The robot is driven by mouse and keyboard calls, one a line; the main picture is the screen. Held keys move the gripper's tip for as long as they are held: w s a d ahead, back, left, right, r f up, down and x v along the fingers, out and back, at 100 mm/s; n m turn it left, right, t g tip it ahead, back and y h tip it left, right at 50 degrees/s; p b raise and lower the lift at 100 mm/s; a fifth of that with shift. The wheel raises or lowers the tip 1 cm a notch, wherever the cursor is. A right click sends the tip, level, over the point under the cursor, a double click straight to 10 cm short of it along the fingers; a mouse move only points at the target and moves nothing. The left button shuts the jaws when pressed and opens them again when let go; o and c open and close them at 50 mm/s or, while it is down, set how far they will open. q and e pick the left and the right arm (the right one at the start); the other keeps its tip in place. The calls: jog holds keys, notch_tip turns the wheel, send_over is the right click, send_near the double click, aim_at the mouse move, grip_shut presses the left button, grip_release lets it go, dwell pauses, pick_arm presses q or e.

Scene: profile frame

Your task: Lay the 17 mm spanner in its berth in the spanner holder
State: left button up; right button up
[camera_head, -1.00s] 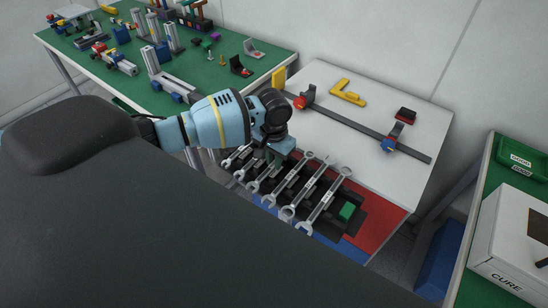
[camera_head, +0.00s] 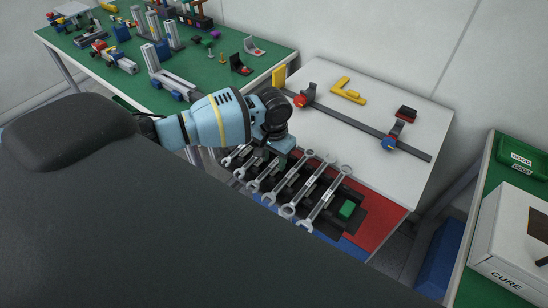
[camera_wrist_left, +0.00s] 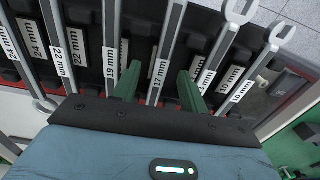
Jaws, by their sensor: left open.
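My left gripper (camera_wrist_left: 158,88) is open. Its two green fingers stand on either side of the 17 mm spanner (camera_wrist_left: 158,72), with a gap to each side. The spanner lies along the holder between the 19 mm spanner (camera_wrist_left: 110,45) and a smaller one. I cannot tell whether it is fully seated. In the head view my left gripper (camera_head: 268,155) is over the left part of the dark spanner holder (camera_head: 357,214), and the wrist hides part of the spanners there. My right gripper is not in view.
The 22 mm spanner (camera_wrist_left: 62,50) and 10 mm spanner (camera_wrist_left: 252,72) lie in the same row. A white board (camera_head: 340,120) with a dark rail and a yellow angle piece (camera_head: 347,91) lies behind. A green table (camera_head: 120,75) with fixtures stands at the left, a white box (camera_head: 510,245) at the right.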

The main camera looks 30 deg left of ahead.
aim_at(274, 164)
pick_arm(q)
notch_tip(274, 164, up, 8)
dwell(0.4)
jog(key=shift+f, duration=0.2)
